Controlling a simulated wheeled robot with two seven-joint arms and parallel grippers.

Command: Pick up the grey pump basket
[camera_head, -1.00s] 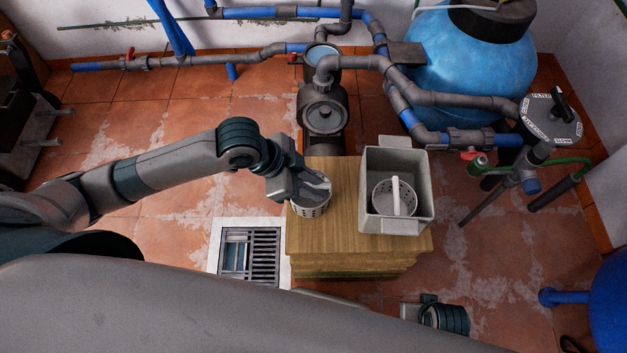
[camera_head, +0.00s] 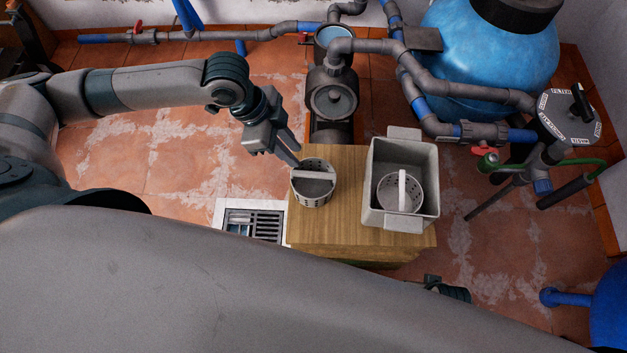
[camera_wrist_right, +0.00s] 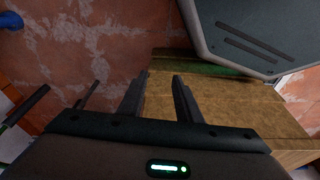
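A grey perforated basket (camera_head: 313,187) with a broad handle across its top stands upright on the wooden block (camera_head: 340,238), near its left edge. A paler perforated basket (camera_head: 398,200) with an upright handle sits inside the grey bin (camera_head: 428,178) to its right. My left gripper (camera_head: 297,157) is just above and behind the grey basket's left rim. Its fingers look apart with nothing between them; contact with the rim is unclear. My right gripper (camera_wrist_right: 157,82) is open and empty near the wooden block's edge in the wrist view.
Pipes and a dark pump (camera_head: 334,100) stand behind the block, with a blue tank (camera_head: 480,60) at back right. A floor grate (camera_head: 255,222) lies left of the block. Valves and pipes crowd the right. The wood between the basket and bin is clear.

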